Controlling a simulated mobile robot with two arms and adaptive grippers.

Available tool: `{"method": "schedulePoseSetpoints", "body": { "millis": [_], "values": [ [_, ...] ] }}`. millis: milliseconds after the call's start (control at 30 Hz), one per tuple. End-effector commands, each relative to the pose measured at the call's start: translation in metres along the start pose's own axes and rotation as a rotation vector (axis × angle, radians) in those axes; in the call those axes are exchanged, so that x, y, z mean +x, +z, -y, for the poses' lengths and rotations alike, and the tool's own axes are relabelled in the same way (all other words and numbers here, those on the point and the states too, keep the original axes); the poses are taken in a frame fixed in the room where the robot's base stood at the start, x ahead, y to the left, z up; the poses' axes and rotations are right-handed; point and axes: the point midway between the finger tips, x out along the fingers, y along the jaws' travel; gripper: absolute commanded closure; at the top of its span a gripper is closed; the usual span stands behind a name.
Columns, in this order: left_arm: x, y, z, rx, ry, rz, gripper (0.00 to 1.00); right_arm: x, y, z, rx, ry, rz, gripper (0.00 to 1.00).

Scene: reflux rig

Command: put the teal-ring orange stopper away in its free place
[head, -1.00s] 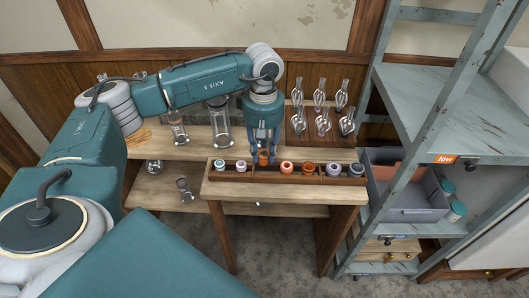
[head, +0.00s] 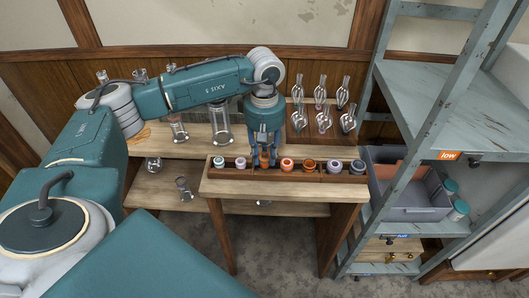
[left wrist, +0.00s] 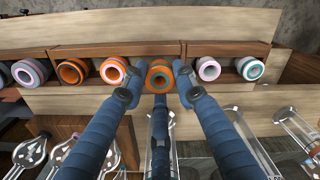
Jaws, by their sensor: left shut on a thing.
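The orange stopper with a teal ring (left wrist: 160,76) is between the blue fingers of my left gripper (left wrist: 158,80) in the left wrist view. The gripper (head: 264,160) is shut on it, pointing down at the long wooden rack (head: 345,178). In the head view the stopper (head: 265,158) is mostly hidden by the fingers. It lines up with the rack's row, between a lilac stopper (head: 241,164) and an orange stopper with a pale ring (head: 287,163). I cannot tell whether it is seated in the rack or just above it. My right gripper is not in view.
Several other stoppers, including a dark-ringed orange one (head: 309,166) and a teal-ringed pale one (head: 219,163), sit in the rack. Glassware (head: 221,125) stands behind, with more on a wooden stand (head: 325,130). A grey bin (head: 410,195) is on the right shelf.

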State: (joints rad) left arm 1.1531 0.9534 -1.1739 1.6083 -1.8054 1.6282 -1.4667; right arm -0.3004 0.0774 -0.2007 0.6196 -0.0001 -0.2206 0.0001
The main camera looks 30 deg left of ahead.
Motion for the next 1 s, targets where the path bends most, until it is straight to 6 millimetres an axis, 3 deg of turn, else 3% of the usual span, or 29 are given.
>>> {"method": "schedulePoseSetpoints", "body": {
  "millis": [133, 1000],
  "values": [
    [0.012, 0.000, 0.000, 0.000, 0.000, 0.000, 0.91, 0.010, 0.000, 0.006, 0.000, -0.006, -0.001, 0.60],
    [0.023, 0.000, -0.001, 0.000, 0.001, 0.000, 0.91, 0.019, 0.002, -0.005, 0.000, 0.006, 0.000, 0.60]
  ]
}}
